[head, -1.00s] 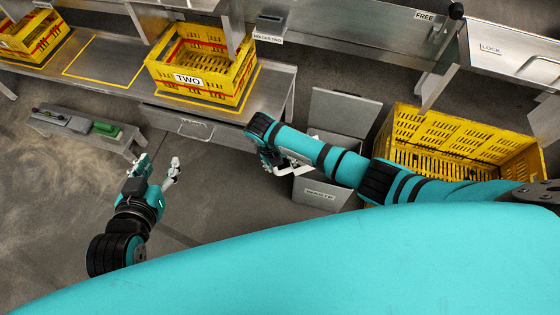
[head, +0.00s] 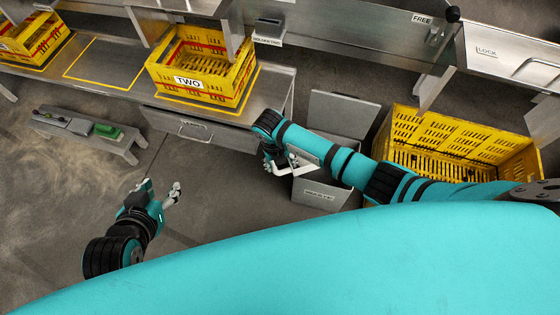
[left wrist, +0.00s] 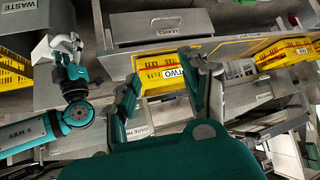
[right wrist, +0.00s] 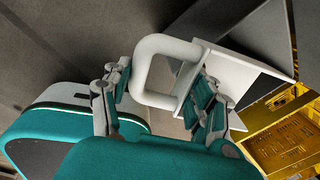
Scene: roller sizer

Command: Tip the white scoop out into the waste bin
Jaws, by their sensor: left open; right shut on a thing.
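The white scoop (head: 296,168) shows in the head view under my right forearm, at the upper left edge of the grey waste bin (head: 322,196). I cannot tell whether it is over the opening. In the right wrist view my right gripper (right wrist: 160,88) is shut on the scoop, with its looped handle (right wrist: 146,72) and pale body (right wrist: 228,72) showing. Its contents are hidden. The bin's lid (head: 336,113) stands open behind. The bin's WASTE label (left wrist: 20,5) shows in the left wrist view. My left gripper (head: 162,190) is open and empty, over the floor left of the bin.
A large yellow crate (head: 470,125) stands right of the bin. A bench carries the yellow crate marked TWO (head: 200,85), with a drawer (head: 195,128) below. A low stand (head: 125,143) with a green item is at the left. Floor between left gripper and bin is clear.

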